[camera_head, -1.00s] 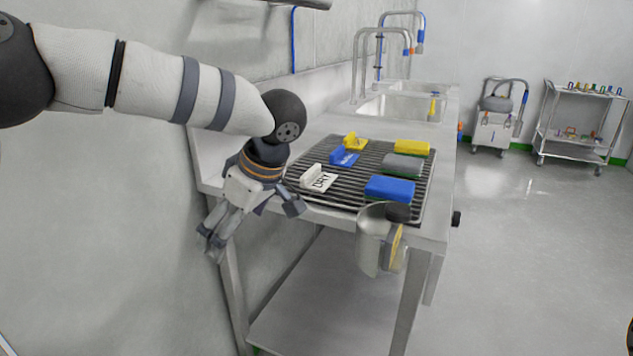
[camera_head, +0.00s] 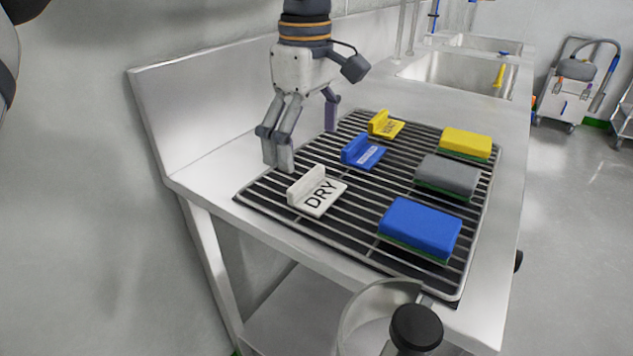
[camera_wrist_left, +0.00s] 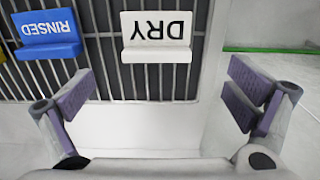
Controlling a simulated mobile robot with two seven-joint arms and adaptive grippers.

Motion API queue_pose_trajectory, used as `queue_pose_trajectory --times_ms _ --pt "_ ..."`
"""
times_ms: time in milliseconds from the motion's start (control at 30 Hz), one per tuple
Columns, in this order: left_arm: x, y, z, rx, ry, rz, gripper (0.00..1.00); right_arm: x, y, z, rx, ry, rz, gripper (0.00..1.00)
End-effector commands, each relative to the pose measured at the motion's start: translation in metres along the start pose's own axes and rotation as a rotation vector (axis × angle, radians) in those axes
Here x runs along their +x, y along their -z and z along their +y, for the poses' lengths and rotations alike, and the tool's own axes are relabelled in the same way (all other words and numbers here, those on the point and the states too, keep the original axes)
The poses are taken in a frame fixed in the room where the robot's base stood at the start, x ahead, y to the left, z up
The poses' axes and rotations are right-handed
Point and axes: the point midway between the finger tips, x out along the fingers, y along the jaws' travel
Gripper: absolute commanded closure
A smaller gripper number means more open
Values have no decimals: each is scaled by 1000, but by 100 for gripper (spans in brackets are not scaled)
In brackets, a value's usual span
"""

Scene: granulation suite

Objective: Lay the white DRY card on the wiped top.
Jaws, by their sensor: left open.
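The white DRY card (camera_head: 318,194) stands on the slatted black rack (camera_head: 366,245), at its near left part, with a raised tab along its back left side. It also shows upside down at the top middle of the left wrist view (camera_wrist_left: 156,38). My left gripper (camera_head: 302,143) is open and empty, pointing down above the back left of the rack, behind the DRY card. In the left wrist view its fingers (camera_wrist_left: 165,105) are wide apart, with the card beyond them and between their lines. My right gripper is not in view.
A blue card (camera_head: 364,152) and a yellow card (camera_head: 386,125) stand behind the DRY card. Blue (camera_head: 421,226), grey (camera_head: 448,174) and yellow (camera_head: 466,143) sponges lie along the rack's right side. Bare steel top lies left of the rack.

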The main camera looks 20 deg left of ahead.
Motion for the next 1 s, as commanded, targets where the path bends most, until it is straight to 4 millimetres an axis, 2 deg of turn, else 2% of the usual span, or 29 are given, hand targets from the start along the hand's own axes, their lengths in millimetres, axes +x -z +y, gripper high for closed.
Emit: queue_pose_trajectory --times_ms 400,633,800,833,1000 --pt "64 1 1 0 -1 0 2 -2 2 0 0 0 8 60" --pt "67 1 1 0 -3 -1 2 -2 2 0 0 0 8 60" --pt "66 1 1 0 -3 0 40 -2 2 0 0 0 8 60" --pt "66 1 1 0 -3 -1 44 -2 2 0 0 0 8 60" --pt "67 1 1 0 -2 0 48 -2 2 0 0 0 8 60"
